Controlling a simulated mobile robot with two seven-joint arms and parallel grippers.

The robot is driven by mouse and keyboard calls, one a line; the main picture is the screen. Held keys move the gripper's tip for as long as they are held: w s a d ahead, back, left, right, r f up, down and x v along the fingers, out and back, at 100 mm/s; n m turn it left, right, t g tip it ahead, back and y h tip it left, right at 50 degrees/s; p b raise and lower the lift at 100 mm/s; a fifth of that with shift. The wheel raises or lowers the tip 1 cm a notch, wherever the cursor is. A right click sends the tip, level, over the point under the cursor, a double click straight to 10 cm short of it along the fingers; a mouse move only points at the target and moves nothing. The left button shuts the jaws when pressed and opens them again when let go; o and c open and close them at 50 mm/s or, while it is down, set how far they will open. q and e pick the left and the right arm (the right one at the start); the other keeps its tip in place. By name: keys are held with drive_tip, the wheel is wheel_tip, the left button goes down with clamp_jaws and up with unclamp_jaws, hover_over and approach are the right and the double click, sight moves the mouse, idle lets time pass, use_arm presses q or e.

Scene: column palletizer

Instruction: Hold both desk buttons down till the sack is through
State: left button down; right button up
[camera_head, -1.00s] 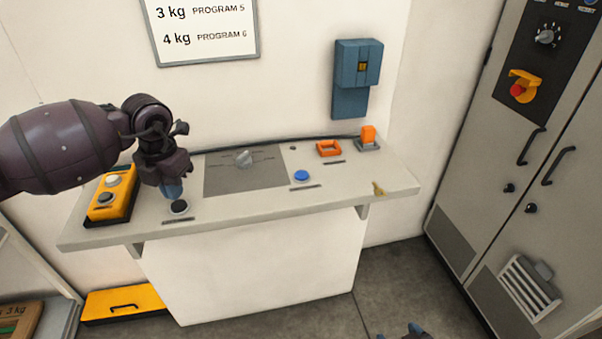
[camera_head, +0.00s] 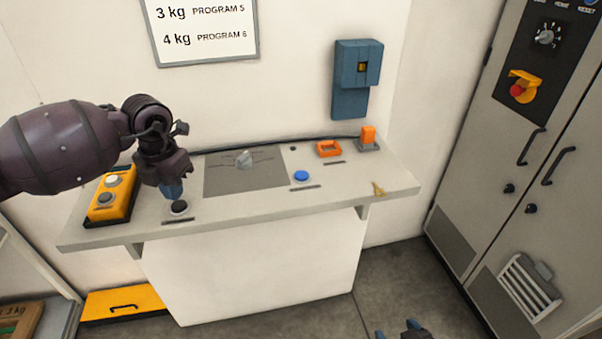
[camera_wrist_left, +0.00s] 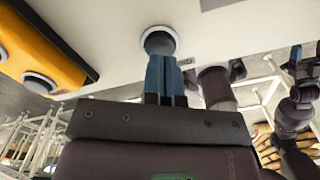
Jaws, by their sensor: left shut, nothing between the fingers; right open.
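A black button (camera_head: 179,207) in a pale ring sits at the left of the desk (camera_head: 240,213). A blue button (camera_head: 302,176) sits farther right on the desk, with nothing over it. My left gripper (camera_head: 171,194) is shut and empty, its blue fingertips pointing down at the black button. In the left wrist view the fingertips (camera_wrist_left: 165,62) overlap the dark button (camera_wrist_left: 160,42); I cannot tell whether they touch it or press it down. My right gripper (camera_head: 399,331) is open at the bottom edge, low and away from the desk, partly cut off.
A yellow box with two buttons (camera_head: 112,195) stands left of my left gripper. A dial plate (camera_head: 243,173), an orange frame (camera_head: 328,148) and an orange switch (camera_head: 368,135) are on the desk. A grey cabinet (camera_head: 540,160) stands right. Floor is clear before it.

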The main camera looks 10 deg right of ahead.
drive_tip(key=shift+s, duration=0.15)
drive_tip(key=shift+s+f, duration=0.2)
drive_tip(key=shift+s, duration=0.1)
use_arm(q)
drive_tip(key=shift+f, duration=0.2)
use_arm(e)
drive_tip(key=shift+w+r, duration=0.1)
drive_tip(key=shift+w, duration=0.35)
use_arm(q)
drive_tip(key=shift+f, duration=0.15)
use_arm(e)
drive_tip(key=shift+s, duration=0.1)
use_arm(q)
drive_tip(key=shift+f, duration=0.15)
use_arm(e)
drive_tip(key=shift+s+f, duration=0.4)
drive_tip(key=shift+f, duration=0.05)
use_arm(q)
drive_tip(key=shift+f+b, duration=0.35)
use_arm(e)
drive_tip(key=shift+w, duration=0.45)
use_arm(q)
drive_tip(key=shift+f, duration=0.15)
use_arm(e)
drive_tip(key=shift+s+f, duration=0.1)
drive_tip(key=shift+s, duration=0.05)
